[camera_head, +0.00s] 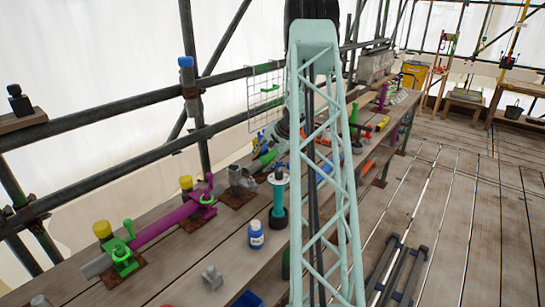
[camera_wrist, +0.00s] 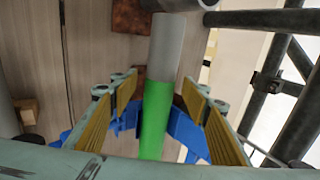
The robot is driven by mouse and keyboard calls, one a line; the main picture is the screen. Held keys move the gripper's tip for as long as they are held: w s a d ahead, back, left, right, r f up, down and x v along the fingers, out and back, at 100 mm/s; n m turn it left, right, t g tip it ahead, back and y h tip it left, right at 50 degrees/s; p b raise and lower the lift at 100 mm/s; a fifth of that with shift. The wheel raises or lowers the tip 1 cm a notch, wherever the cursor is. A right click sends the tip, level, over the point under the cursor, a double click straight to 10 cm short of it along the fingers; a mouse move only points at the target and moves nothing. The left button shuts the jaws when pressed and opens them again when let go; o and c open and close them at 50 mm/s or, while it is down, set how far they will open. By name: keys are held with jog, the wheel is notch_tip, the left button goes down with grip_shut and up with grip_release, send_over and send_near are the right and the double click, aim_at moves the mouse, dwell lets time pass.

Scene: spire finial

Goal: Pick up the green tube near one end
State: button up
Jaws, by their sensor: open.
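The green tube (camera_wrist: 155,120) runs up the middle of the wrist view, with a grey length in line above it. I cannot tell whether the grey length is part of the same tube. My gripper (camera_wrist: 158,92) is open, with one ribbed yellow finger to the left and one to the right of the tube. Gaps show on both sides of the tube between the fingers. A blue bracket-like piece (camera_wrist: 184,130) sits behind the tube. In the head view, a green piece (camera_head: 265,158), possibly this tube, lies on the bench left of my lattice arm, which hides much of that area.
Scaffold pipes (camera_head: 110,110) run along the left. The plank floor at the right is largely open.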

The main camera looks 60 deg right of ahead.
jog(key=shift+w+f, duration=0.2)
jog(key=shift+f, duration=0.05)
jog(key=shift+c, duration=0.9)
jog(key=c, duration=1.1)
jog(key=shift+r, duration=0.1)
jog(key=shift+r+p, duration=0.45)
jog(key=shift+r, duration=4.5)
jog(key=shift+d, duration=0.15)
